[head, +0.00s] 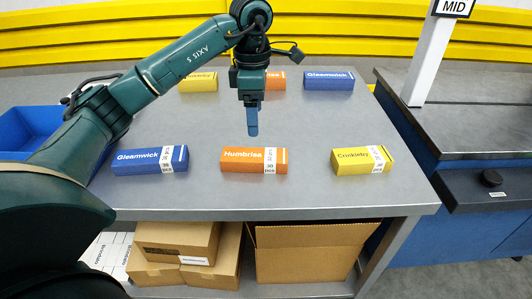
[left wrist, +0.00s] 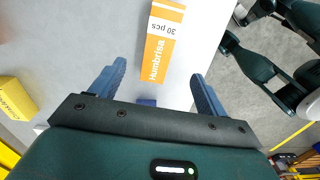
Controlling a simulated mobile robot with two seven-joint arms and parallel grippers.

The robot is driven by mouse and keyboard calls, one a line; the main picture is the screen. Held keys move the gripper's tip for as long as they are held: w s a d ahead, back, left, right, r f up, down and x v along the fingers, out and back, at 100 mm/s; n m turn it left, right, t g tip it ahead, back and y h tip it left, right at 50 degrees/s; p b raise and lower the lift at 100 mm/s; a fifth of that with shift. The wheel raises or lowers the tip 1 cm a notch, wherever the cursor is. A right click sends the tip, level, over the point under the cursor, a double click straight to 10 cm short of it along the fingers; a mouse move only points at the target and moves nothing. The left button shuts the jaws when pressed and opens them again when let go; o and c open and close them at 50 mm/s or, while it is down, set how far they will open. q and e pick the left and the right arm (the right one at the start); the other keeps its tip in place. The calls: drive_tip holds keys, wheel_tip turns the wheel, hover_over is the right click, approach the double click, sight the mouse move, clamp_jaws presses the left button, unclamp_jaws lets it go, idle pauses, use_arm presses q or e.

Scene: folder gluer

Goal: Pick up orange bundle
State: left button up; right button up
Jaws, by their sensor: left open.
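An orange bundle (head: 240,160) labelled Humbrisa, with a white band, lies at the front middle of the grey table (head: 330,195). A second orange bundle (head: 275,81) lies in the back row, partly hidden by my left arm. My left gripper (head: 252,133) points down above the table, just behind the front orange bundle and apart from it. In the left wrist view, its two blue fingers (left wrist: 158,70) are open and empty. An orange bundle (left wrist: 157,55) shows between and beyond them, reaching the top edge. My right gripper is not seen.
Front row: a blue bundle (head: 130,162) left, a yellow bundle (head: 348,162) right. Back row: yellow (head: 198,82) and blue (head: 329,81) bundles. Cardboard boxes (head: 310,255) stand on the shelf below. A blue bin (head: 28,130) is at left, a white post (head: 428,55) at right.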

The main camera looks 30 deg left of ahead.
use_arm(q)
hover_over(254, 155)
wheel_tip(254, 155, down, 7)
drive_tip(key=shift+s+r, duration=0.1)
drive_tip(key=shift+s, duration=0.05)
drive_tip(key=shift+w+f+p, duration=0.2)
drive_tip(key=shift+f+p, duration=0.1)
drive_tip(key=shift+f, duration=2.65)
drive_tip(key=shift+c, duration=0.3)
drive_tip(key=c, duration=1.1)
